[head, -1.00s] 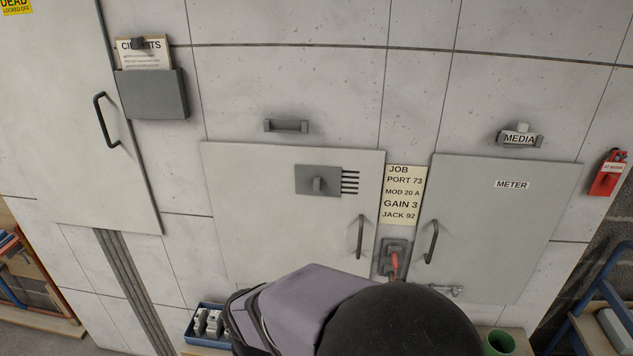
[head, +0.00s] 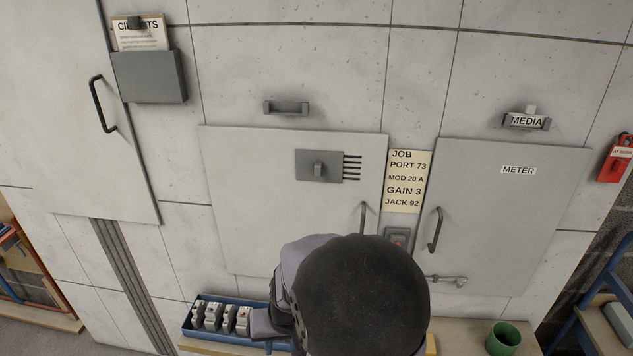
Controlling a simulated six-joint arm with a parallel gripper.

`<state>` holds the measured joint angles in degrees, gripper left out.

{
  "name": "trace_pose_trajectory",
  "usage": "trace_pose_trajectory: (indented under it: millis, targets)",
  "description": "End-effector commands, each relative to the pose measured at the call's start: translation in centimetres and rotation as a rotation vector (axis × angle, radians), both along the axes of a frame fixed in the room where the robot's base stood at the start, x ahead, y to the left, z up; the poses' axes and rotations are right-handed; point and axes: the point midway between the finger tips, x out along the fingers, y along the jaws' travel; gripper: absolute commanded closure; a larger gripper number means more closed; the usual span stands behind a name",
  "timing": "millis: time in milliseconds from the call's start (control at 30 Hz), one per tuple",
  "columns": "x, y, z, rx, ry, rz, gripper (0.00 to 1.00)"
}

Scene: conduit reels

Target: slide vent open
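The vent is on the left cabinet door (head: 250,215) in the head view. Its grey slide plate (head: 310,172) has a small upright knob (head: 318,170) in the middle. Several dark slots (head: 352,167) show just right of the plate; the plate may hide more of them. My arm rises from the bottom middle, below and apart from the vent. Its dark rounded joint hides much of what lies behind it. My gripper's fingers cannot be made out, so I cannot tell whether it is open or shut.
A blue tray (head: 190,331) of several grey modules and a green cup (head: 503,338) stand on the bench below. Door handles (head: 435,230) stick out to the right. A job card (head: 404,182) hangs between the doors. The wall before the vent is clear.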

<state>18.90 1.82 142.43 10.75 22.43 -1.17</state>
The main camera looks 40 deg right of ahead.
Motion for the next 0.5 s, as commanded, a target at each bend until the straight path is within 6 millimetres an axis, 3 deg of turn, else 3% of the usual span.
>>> trace_pose_trajectory:
  millis: [167, 300, 500]
  targets:
    - [7.0, -4.4, 2.7, -0.117, -0.287, -0.108, 0.67]
    - [11.6, -8.6, 7.4, -0.263, -0.530, -0.185, 0.67]
    - [14.3, -14.4, 15.6, -0.513, -0.822, -0.294, 0.67]
